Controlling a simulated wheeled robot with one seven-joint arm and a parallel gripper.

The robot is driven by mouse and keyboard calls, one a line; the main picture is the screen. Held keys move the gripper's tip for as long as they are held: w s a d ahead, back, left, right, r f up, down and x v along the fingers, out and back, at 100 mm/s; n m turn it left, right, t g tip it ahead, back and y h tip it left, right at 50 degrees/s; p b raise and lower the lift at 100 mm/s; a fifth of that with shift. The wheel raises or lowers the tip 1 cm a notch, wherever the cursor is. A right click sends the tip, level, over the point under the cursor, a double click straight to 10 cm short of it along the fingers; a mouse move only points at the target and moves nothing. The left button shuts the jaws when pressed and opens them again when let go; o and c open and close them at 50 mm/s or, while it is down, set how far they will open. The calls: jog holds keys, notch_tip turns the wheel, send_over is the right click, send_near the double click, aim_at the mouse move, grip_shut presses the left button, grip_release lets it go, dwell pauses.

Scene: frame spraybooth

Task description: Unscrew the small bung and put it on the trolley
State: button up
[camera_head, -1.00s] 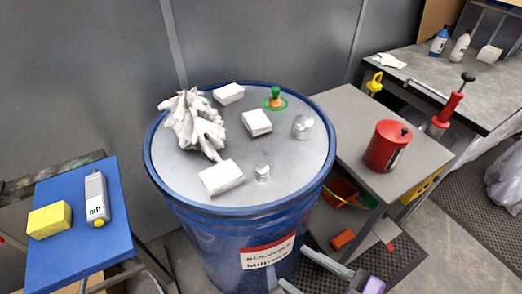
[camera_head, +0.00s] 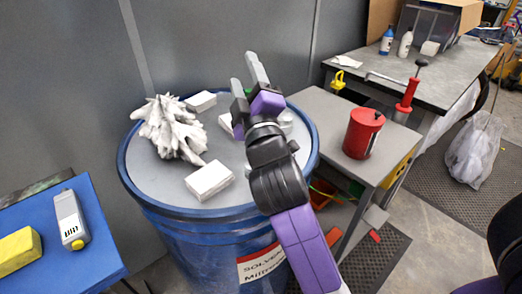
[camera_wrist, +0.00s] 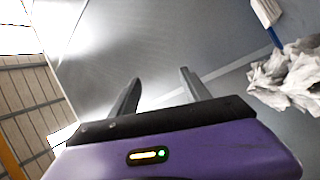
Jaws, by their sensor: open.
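A large blue drum (camera_head: 200,232) with a grey lid stands in the middle of the head view. My gripper (camera_head: 246,76) is raised over the far part of the lid, its fingers apart and empty, pointing up and away. The wrist view shows the open fingers (camera_wrist: 158,88) with nothing between them. A silver cap (camera_head: 287,121) on the lid's right side shows partly behind my arm. The smaller silver bung near the lid's front is hidden behind my arm. The grey trolley (camera_head: 322,115) stands right of the drum and carries a red can (camera_head: 363,134).
A crumpled white rag (camera_head: 170,130) and white boxes (camera_head: 209,180) lie on the lid. A blue table (camera_head: 95,255) with a yellow sponge (camera_head: 18,249) and a grey bottle (camera_head: 70,219) is at left. A workbench (camera_head: 440,75) is at back right. The trolley's left top is bare.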

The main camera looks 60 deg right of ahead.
jog(key=s+d+r+m+g+h+b, duration=0.2)
jog(key=s+d+r+m+g+h, duration=0.3)
jog(key=d+g, duration=0.3)
jog(key=s+d+f+m+g+y+b, duration=0.3)
jog(key=s+d+f+m+g+y, duration=0.1)
jog(key=f+m+g+y, duration=0.15)
jog(key=w+a+f+n+t+y+b, duration=0.1)
jog(key=a+f+y+b, duration=0.1)
jog(key=a+f+y, duration=0.5)
jog(key=w+a+f+n+t+y+b, duration=0.1)
jog(key=a+f+n+y+b, duration=0.1)
jog(key=a+f+y, duration=0.55)
jog(key=shift+w+a+f+g+h+b, duration=0.3)
jog(key=shift+w+f+h, duration=0.2)
jog(key=shift+w+f, duration=0.4)
jog(key=shift+w+a+f+g+h+b, duration=0.15)
jog(key=shift+w+f+h+b, duration=0.4)
jog(key=shift+f, duration=0.55)
jog(key=shift+w, duration=0.1)
